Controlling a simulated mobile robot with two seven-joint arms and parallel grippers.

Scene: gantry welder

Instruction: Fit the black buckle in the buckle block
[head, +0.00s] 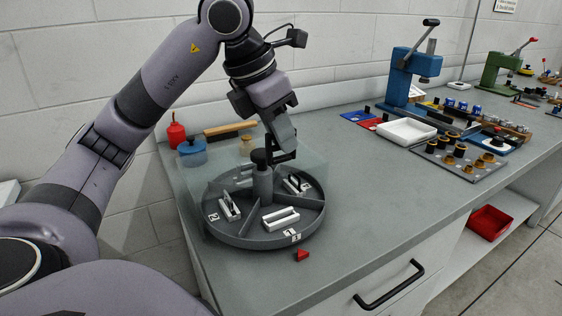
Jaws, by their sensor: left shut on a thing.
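A round grey turntable (262,241) with walled compartments stands on the bench's near left part. A white slotted block (281,219) sits in its front compartment by a tag marked 1. Another pale block (229,208) with an upright grey piece sits at the left by tag 2. A third block with a black loop-like piece (295,183), perhaps the black buckle, sits at the right. My left gripper (279,154) is over the turntable, its dark fingers shut at the black knob (260,157) on the central post. The exact contact is hard to see. My right gripper is out of view.
A clear panel (312,160) surrounds part of the turntable. A red wedge (302,255) lies in front. Behind are a red bottle (176,132) and a blue jar (192,152). A blue press (403,75), white tray (406,131) and grey peg plate (459,160) stand right. The bench middle is clear.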

